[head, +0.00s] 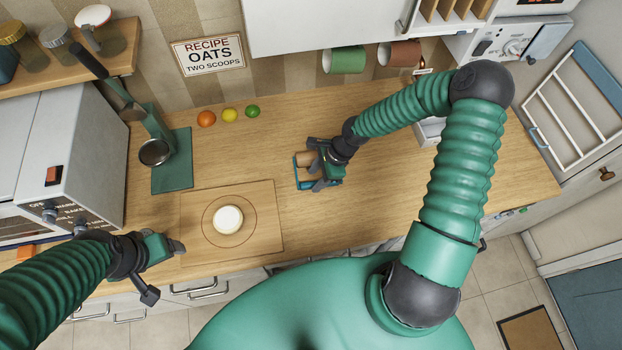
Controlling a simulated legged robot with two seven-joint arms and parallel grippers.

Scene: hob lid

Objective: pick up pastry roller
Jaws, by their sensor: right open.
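A small pastry roller (305,158) with a wooden cylinder and a blue frame lies on the wooden worktop, right of centre. My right gripper (313,165) is open at the roller, with its fingers over and beside it. The fingers hide part of the roller, and I cannot tell whether they touch it. My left gripper (172,248) is at the lower left, near the left edge of the pastry board, well away from the roller. Its jaw opening is not clear.
A wooden board (265,235) holds a pale round of dough (228,219). A green stand with a metal cup (154,152) is at the left. An orange (206,119), a lemon (230,115) and a lime (252,111) sit near the wall. Worktop around the roller is mostly clear.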

